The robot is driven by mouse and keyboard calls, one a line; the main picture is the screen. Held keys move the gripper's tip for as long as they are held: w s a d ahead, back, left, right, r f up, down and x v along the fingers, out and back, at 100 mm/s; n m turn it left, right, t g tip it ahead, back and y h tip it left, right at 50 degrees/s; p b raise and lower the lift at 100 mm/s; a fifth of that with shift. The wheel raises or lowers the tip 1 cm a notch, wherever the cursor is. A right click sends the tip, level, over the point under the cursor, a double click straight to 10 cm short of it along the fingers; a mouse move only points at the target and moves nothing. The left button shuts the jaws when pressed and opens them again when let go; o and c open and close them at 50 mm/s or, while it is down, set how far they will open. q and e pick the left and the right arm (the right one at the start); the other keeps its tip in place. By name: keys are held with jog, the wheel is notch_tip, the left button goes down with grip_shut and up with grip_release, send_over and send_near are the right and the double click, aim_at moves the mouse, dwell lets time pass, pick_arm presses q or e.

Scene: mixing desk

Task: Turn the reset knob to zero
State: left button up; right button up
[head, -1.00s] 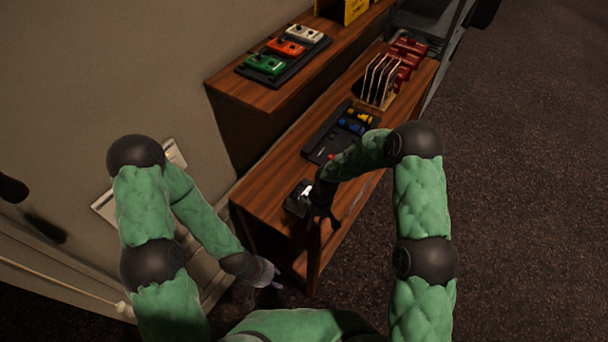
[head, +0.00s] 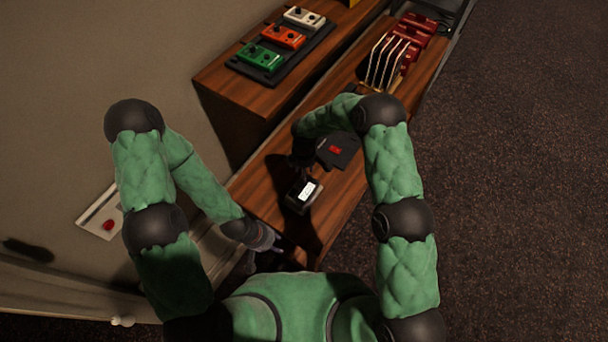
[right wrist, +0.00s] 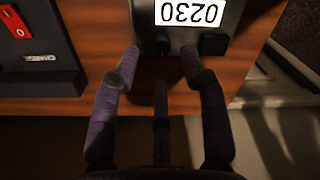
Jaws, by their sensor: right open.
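A small dark box (head: 302,196) with a lit white display stands on the near end of the wooden desk. In the right wrist view the display (right wrist: 190,12) appears upside down and seems to read 0230. Dark knob-like parts (right wrist: 214,45) sit on the box's edge by the fingers. I cannot tell which is the reset knob. My right gripper (right wrist: 160,72) is open and empty, its fingers just short of the box. In the head view my right arm reaches to the box's far side. My left gripper (head: 268,240) hangs by the desk's near end, its fingers unclear.
A black panel with a red switch (head: 335,149) lies beyond the box. Gold racks (head: 385,62) and red units (head: 414,38) stand further back. Green (head: 259,56), orange (head: 283,37) and white (head: 304,17) pedals sit on the raised shelf.

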jog(key=f, duration=0.3)
jog(key=shift+s+f, duration=0.1)
jog(key=shift+s, duration=0.15)
jog(key=shift+w+f, duration=0.1)
jog(key=shift+f, duration=0.5)
